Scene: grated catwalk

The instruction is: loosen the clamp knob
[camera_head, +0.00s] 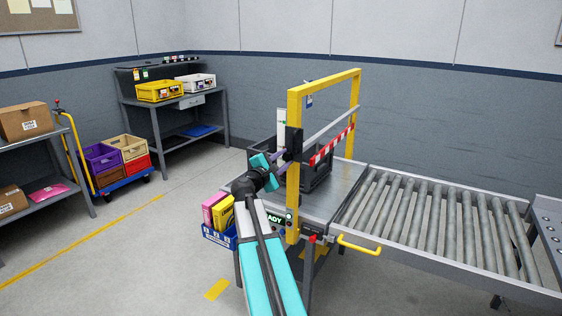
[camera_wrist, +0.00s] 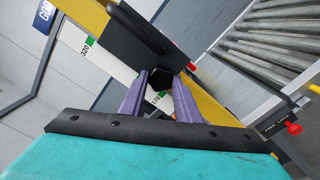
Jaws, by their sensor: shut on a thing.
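The clamp knob (camera_wrist: 159,83) is small and black. It sits at the lower end of a black clamp block (camera_wrist: 135,42) on the yellow gantry frame. My gripper (camera_wrist: 161,76) has its two purple fingers on either side of the knob, shut on it. In the head view my gripper (camera_head: 279,162) reaches the black clamp block (camera_head: 293,141) on the near post of the yellow frame (camera_head: 293,105). The knob itself is hidden there behind the gripper. A white scale strip with green marks (camera_head: 281,128) stands beside the block.
A grey bar and a red-and-white striped bar (camera_head: 332,143) span the frame. A dark crate (camera_head: 316,178) stands beneath. A roller conveyor (camera_head: 435,220) runs right. A blue bin with boxes (camera_head: 219,236) hangs beside my arm.

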